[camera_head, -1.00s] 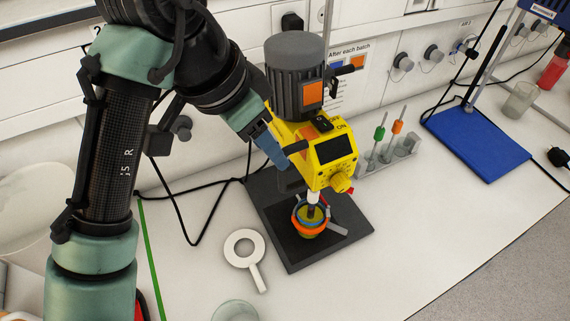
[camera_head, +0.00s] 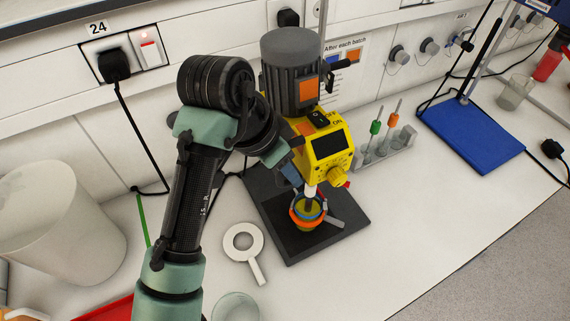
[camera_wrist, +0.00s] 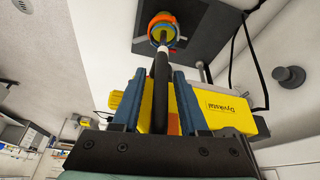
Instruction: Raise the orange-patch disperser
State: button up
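The disperser (camera_head: 330,141) has a yellow head, a dark grey motor and an orange patch (camera_head: 309,90) on the motor's side. It stands over a black base plate (camera_head: 270,221), its shaft reaching down into a small vessel (camera_head: 306,212) ringed in orange and blue. My gripper (camera_head: 291,174) is at the left underside of the head, partly hidden by it. In the wrist view my gripper (camera_wrist: 160,70) is open, its blue fingers either side of a black rod (camera_wrist: 160,95), with narrow gaps showing. The yellow head (camera_wrist: 232,113) lies behind the fingers. Contact with the rod cannot be told.
A pale ring with a handle (camera_head: 257,265) lies left of the base plate. A glass beaker (camera_head: 236,306) is at the front. A tube rack (camera_head: 386,153) stands right of the disperser, a blue stand base (camera_head: 470,136) further right. A large white container (camera_head: 60,225) is at left.

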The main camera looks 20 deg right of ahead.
grip_shut()
dwell(1.2)
